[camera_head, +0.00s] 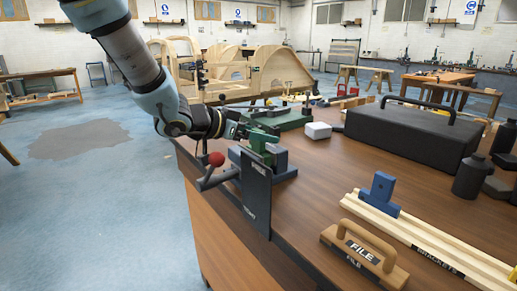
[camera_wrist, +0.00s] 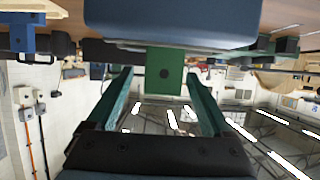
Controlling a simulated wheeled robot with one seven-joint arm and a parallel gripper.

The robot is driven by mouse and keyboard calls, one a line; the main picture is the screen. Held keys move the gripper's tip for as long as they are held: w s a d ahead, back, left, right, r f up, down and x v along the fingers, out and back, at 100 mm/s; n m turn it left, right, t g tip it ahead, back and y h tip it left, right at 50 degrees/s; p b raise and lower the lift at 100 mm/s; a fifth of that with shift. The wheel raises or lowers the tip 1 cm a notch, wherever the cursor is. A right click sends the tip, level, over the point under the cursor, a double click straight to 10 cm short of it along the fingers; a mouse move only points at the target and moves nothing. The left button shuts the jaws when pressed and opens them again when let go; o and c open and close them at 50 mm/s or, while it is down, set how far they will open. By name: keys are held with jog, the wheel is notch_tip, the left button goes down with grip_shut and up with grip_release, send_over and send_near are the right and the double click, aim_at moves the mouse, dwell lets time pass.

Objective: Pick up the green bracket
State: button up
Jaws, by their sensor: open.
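The green bracket (camera_head: 261,138) stands in the grey-blue vise (camera_head: 283,169) at the table's near left corner. In the wrist view my gripper (camera_wrist: 160,76) is open, with one green finger on each side of the bracket. A gap shows at each side. The bracket's lower part is hidden in the vise.
The vise has a lever with a red ball (camera_head: 216,159) and a dark hanging plate (camera_head: 256,195). A green base (camera_head: 285,118) and a white block (camera_head: 318,130) lie behind. A blue bracket (camera_head: 379,188) stands on a wooden rail, near a file (camera_head: 365,252) and a black case (camera_head: 412,137).

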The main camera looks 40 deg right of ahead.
jog(key=shift+x, duration=1.45)
jog(key=shift+w, duration=0.15)
jog(key=shift+c, duration=0.2)
grip_shut()
